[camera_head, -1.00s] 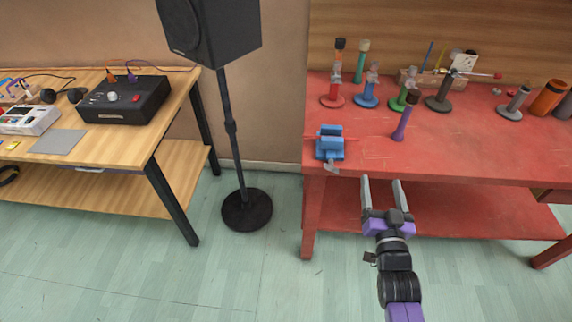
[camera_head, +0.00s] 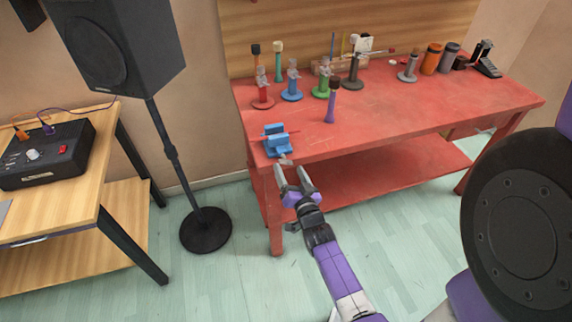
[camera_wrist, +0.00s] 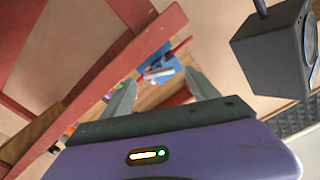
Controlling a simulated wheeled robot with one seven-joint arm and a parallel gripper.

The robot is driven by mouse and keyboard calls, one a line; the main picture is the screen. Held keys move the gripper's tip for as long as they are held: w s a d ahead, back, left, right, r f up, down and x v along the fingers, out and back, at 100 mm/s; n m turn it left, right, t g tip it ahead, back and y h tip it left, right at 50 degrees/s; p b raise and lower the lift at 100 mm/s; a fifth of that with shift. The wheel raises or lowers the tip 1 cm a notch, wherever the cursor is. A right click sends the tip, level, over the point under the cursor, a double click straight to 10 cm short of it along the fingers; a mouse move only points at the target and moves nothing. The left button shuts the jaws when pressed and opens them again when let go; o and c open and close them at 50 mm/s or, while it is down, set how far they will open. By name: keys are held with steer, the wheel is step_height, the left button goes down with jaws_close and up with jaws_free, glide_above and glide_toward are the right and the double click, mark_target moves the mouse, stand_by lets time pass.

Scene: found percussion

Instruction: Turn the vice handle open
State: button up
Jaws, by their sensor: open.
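The blue vice (camera_head: 277,139) sits at the front left corner of the red bench (camera_head: 400,118). A red bar crosses it, and a grey handle part (camera_head: 285,159) sticks out at its front, over the bench edge. My gripper (camera_head: 291,176) is open and empty, just in front of and slightly below that handle part, with its two grey fingers pointing at it. In the wrist view the vice (camera_wrist: 158,68) shows beyond and between the open fingers. I cannot tell whether a finger touches the handle.
Several coloured stands, such as the red one (camera_head: 263,101), and a purple post (camera_head: 331,106) stand behind the vice. A black speaker on a stand (camera_head: 172,155) and a wooden table (camera_head: 100,230) are at the left. The floor between is clear.

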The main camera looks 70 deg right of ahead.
mark_target(287, 163)
steer(key=shift+x, duration=1.6)
steer(key=shift+d, duration=0.1)
steer(key=shift+s, duration=0.1)
